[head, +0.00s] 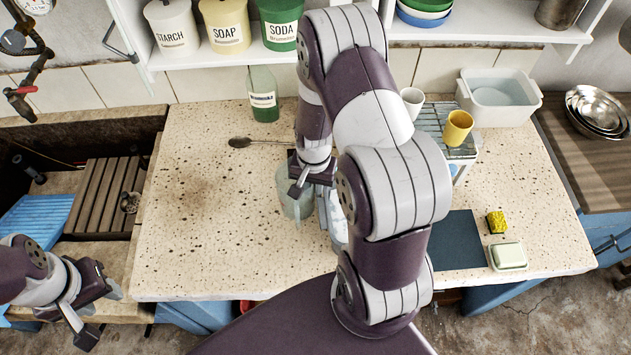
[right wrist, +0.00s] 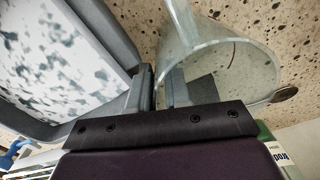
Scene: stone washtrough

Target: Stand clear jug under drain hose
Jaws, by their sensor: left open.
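The clear jug (head: 293,198) stands upright on the speckled stone counter, partly hidden behind my right arm. My right gripper (head: 313,172) is at the jug's upper edge. In the right wrist view, its fingers (right wrist: 162,90) are close together, one on either side of the clear jug's wall (right wrist: 215,45). Contact on both faces is hard to see. My left gripper (head: 98,308) is open and empty at the lower left, left of the counter and far from the jug. I cannot make out a drain hose in either view.
A pale blotchy thing (head: 335,222) stands right beside the jug, and it fills the left of the right wrist view (right wrist: 60,60). The counter's left part (head: 205,225) is clear; a trough with a slatted board (head: 105,195) lies further left.

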